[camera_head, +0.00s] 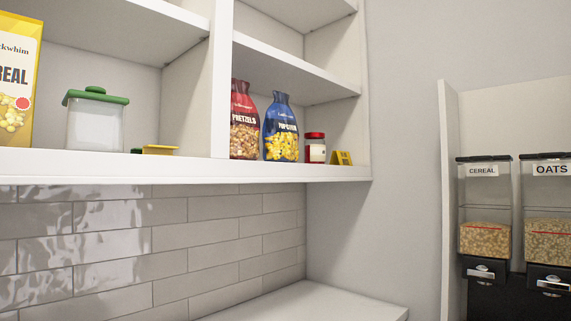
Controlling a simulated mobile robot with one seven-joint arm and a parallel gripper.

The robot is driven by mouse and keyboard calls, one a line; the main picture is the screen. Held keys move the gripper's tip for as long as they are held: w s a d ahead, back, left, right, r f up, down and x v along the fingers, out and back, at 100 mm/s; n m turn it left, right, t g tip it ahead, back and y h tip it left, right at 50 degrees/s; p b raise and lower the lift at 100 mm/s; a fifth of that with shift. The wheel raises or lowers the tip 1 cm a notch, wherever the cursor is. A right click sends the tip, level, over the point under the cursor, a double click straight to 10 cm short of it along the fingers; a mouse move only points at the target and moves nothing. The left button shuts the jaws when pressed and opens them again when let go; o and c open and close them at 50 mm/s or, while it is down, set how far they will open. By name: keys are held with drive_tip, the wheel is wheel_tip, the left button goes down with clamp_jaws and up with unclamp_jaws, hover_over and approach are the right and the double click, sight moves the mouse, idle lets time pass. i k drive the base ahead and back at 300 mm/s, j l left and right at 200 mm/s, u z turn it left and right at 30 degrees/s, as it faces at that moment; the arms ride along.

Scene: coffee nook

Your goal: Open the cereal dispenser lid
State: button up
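The cereal dispenser (485,222) stands at the right side of the view, with a clear body partly filled with cereal and a black base with a metal knob. Its white label reads CEREAL. Its black lid (484,158) sits on top and looks closed. My gripper is not in view.
An oats dispenser (549,220) stands right beside it, its right side cut off by the frame. A white side panel (449,200) stands left of the dispensers. White shelves (300,171) hold a green-lidded jar (95,125), snack bags (281,128) and a cereal box (18,80). The counter (310,303) looks clear.

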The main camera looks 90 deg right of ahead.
sight(505, 158)
drive_tip(key=z, duration=3.6)
